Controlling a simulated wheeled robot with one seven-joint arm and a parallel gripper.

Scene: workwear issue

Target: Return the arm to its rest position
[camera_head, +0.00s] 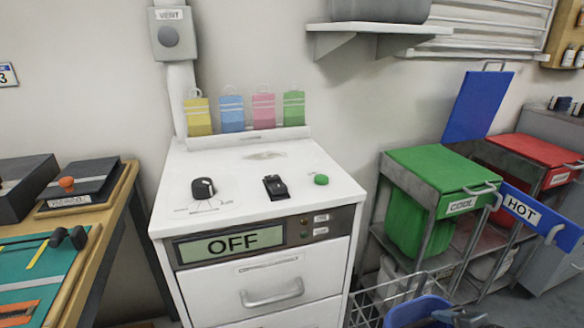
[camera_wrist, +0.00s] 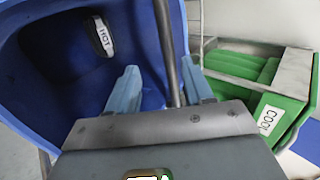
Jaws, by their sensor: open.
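My gripper (camera_wrist: 160,88) shows in the wrist view with its two pale blue fingers spread apart. Nothing is seen clamped between them. A blue bin (camera_wrist: 35,90) lies beyond the fingers. A dark oval piece with a white label (camera_wrist: 103,36) is inside it; the lettering is hard to read. A grey bar (camera_wrist: 165,45) crosses the view between the fingertips; I cannot tell whether it touches them. In the head view the blue bin (camera_head: 408,308) shows at the bottom edge, with a dark part beside it that I cannot identify surely.
A white cabinet (camera_head: 255,175) with an OFF display stands in the middle. A wire basket (camera_head: 375,300) is at its right. A green COOL bin (camera_head: 440,170) and a red bin (camera_head: 535,150) sit on a rack, with a blue HOT panel (camera_head: 540,215). A wooden bench (camera_head: 115,205) is left.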

